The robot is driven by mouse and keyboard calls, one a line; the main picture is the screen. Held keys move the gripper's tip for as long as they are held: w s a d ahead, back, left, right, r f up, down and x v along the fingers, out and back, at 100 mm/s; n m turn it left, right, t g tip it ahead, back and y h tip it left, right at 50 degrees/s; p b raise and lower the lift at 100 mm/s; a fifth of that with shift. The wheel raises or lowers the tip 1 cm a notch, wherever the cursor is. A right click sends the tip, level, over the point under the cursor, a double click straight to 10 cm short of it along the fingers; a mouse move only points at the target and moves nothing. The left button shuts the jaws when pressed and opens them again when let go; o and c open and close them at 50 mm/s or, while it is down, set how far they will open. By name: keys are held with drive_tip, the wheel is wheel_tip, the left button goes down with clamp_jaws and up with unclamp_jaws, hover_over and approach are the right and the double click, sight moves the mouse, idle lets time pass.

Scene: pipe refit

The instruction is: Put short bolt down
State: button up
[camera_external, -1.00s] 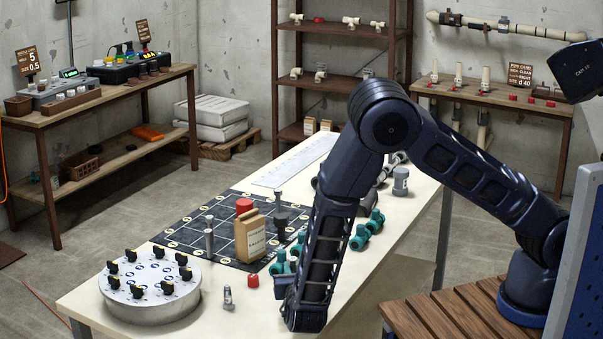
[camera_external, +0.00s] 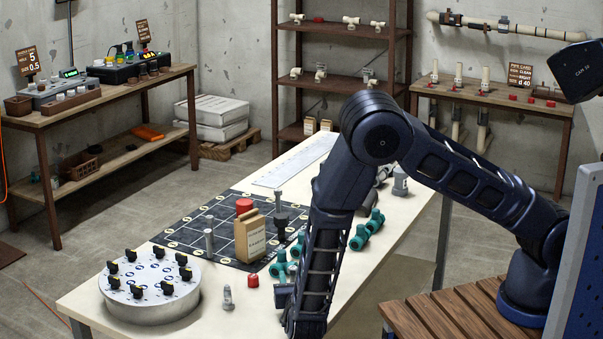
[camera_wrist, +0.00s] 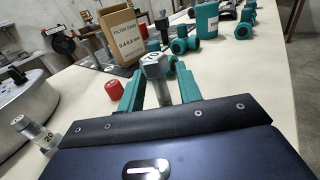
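A grey hex-head bolt (camera_wrist: 157,90) is between the teal fingers of my gripper (camera_wrist: 160,80) in the wrist view, head up and toward the far end of the fingers. The lower end of its shank is hidden by the gripper body. Whether the fingers press on it or stand just clear cannot be told. In the external view my arm hides this bolt, and the gripper (camera_external: 285,297) shows only in part, low over the near part of the table.
A round metal disc with black clips (camera_external: 150,290) stands at the table's near left. Bare table shows right of the gripper.

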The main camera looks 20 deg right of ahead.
drive_tip(key=s, duration=0.3)
drive_tip(key=s+a, duration=0.1)
drive_tip(key=s, duration=0.6)
drive_tip(key=shift+s+a+r, duration=0.1)
drive_tip(key=shift+s+a, duration=0.2)
drive_tip(key=shift+s, duration=0.05)
